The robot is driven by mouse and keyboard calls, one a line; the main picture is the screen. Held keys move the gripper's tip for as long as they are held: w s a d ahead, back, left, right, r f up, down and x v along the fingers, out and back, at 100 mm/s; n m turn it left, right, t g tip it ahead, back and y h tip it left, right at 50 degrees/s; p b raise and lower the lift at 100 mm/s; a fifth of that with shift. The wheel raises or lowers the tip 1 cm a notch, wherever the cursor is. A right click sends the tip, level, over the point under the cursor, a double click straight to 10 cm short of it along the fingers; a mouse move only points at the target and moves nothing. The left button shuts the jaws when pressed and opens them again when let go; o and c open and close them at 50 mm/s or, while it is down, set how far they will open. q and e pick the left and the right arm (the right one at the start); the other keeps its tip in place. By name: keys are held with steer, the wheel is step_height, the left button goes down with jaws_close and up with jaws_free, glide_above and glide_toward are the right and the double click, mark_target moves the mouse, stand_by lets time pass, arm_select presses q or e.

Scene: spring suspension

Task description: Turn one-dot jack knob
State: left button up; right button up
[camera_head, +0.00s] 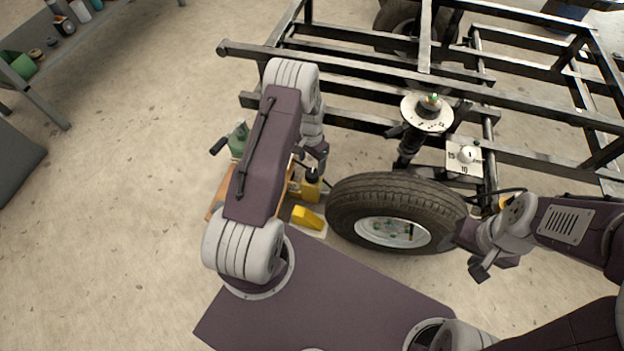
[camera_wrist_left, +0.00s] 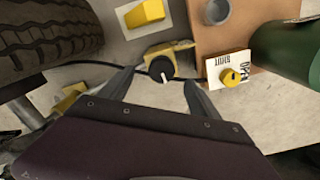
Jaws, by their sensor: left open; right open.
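A black knob (camera_wrist_left: 161,69) with a white pointer sits on a yellow jack body (camera_wrist_left: 172,52) in the left wrist view. In the head view the yellow jack (camera_head: 310,190) stands left of the tire, its knob partly hidden by my left arm. No dot mark is readable. My left gripper (camera_wrist_left: 160,86) is open, with its fingers on either side of the black knob; I cannot tell whether they touch it. It also shows in the head view (camera_head: 318,168). My right gripper (camera_head: 480,266) is open and empty near the tire's right side.
A yellow wedge (camera_head: 307,217) lies beside the tire (camera_head: 345,205). A yellow knob (camera_wrist_left: 231,77) on a white OPEN/SHUT plate and a green cylinder (camera_wrist_left: 288,52) stand close by. The black frame (camera_head: 360,68) spans the back.

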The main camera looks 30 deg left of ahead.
mark_target(312, 173)
arm_select(q)
steer(key=shift+w+a+f, duration=0.15)
steer(key=shift+w+f, duration=0.2)
steer(key=shift+w, duration=0.1)
steer(key=shift+r, duration=0.1)
arm_select(e)
steer(key=shift+f, duration=0.85)
arm_select(q)
step_height(312, 173, down, 9)
steer(key=b, duration=0.6)
steer(key=shift+b, duration=0.35)
arm_select(e)
step_height(312, 173, down, 6)
steer(key=shift+f, duration=0.25)
arm_select(q)
steer(key=shift+c, duration=0.3)
